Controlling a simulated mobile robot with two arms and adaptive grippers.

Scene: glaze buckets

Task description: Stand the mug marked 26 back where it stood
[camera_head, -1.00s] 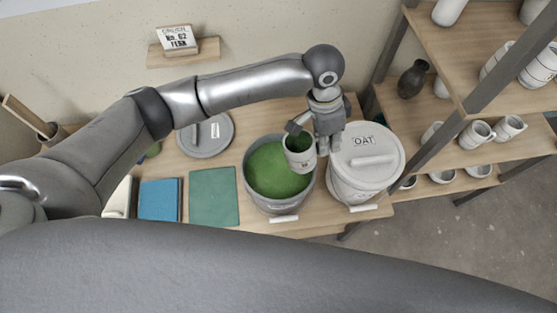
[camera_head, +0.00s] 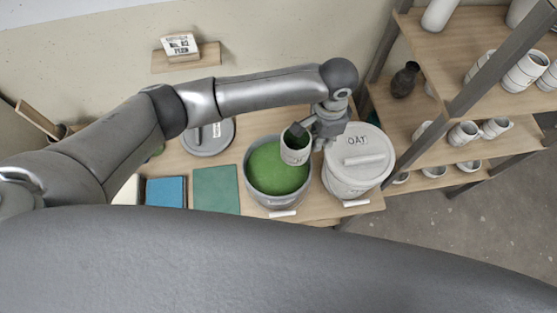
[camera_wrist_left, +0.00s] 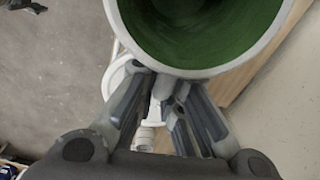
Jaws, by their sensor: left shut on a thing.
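My left gripper (camera_head: 318,130) is shut on a white mug (camera_head: 296,155) with a green inside. It holds the mug over the right part of an open bucket of green glaze (camera_head: 278,170). The mug looks roughly upright, a little tilted. The left wrist view shows the mug's pale rim (camera_wrist_left: 200,72) and green inner wall close up, with the gripper fingers (camera_wrist_left: 165,95) against its side. No number on the mug can be read. Other mugs (camera_head: 465,134) stand on the shelf at the right. My right gripper is not in view.
A lidded bucket marked OAT (camera_head: 358,160) stands just right of the glaze bucket. A grey lid (camera_head: 208,138) lies at the left, near green (camera_head: 216,190) and blue (camera_head: 166,191) squares. A dark shelf post (camera_head: 440,125) rises between table and mugs.

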